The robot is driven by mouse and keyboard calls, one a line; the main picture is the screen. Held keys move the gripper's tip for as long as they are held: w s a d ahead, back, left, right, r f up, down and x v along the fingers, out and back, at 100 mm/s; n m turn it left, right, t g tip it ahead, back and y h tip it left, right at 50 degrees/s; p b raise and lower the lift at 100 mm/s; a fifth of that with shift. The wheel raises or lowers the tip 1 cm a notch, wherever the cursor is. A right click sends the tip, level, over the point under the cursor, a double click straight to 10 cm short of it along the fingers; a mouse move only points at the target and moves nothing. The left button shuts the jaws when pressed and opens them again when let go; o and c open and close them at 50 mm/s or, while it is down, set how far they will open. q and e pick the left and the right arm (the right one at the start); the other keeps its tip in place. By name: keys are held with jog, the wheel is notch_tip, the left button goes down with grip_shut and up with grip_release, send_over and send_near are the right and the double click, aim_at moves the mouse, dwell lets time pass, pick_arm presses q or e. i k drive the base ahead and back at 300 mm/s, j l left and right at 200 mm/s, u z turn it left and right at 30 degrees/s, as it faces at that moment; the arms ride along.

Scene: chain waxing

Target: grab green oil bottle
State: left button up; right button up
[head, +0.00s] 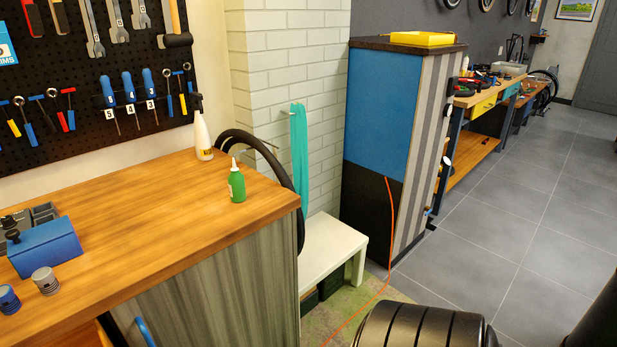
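The green oil bottle (237,186) stands upright on the wooden workbench (150,235), near its right end. It has a pale nozzle on top. Nothing touches it. Neither of my grippers shows in the head view, so I cannot see their state.
A white spray bottle (202,135) stands behind the green bottle. A blue box (45,248) and small cans (45,281) sit at the bench's left. A tyre (262,150) leans beyond the bench. A white low bench (330,252) and blue cabinet (380,115) stand right. The bench middle is clear.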

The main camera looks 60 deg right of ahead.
aim_at(237, 180)
jog(key=z, duration=1.5)
